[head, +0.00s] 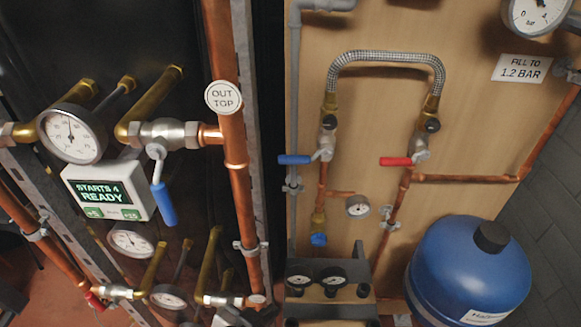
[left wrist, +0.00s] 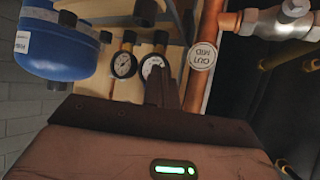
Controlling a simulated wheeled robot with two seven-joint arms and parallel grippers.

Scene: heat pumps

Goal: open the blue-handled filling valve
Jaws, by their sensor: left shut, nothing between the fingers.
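The blue-handled filling valve (head: 295,160) is on the wooden board in the head view, under the left end of the braided hose loop (head: 388,57). Its handle points left, crosswise to its upright pipe. A red-handled valve (head: 396,161) sits under the loop's right end, its handle also level. My left gripper (left wrist: 161,86) shows in the left wrist view, its fingers shut and empty, in front of the small gauges (left wrist: 123,64). The filling valve cannot be made out in that view. My left gripper is hard to make out in the head view. My right gripper is not in view.
A blue tank (head: 468,270) stands lower right. A pressure gauge (head: 537,14) is at top right by the FILL TO 1.2 BAR sign (head: 522,69). Pipes crowd the left side.

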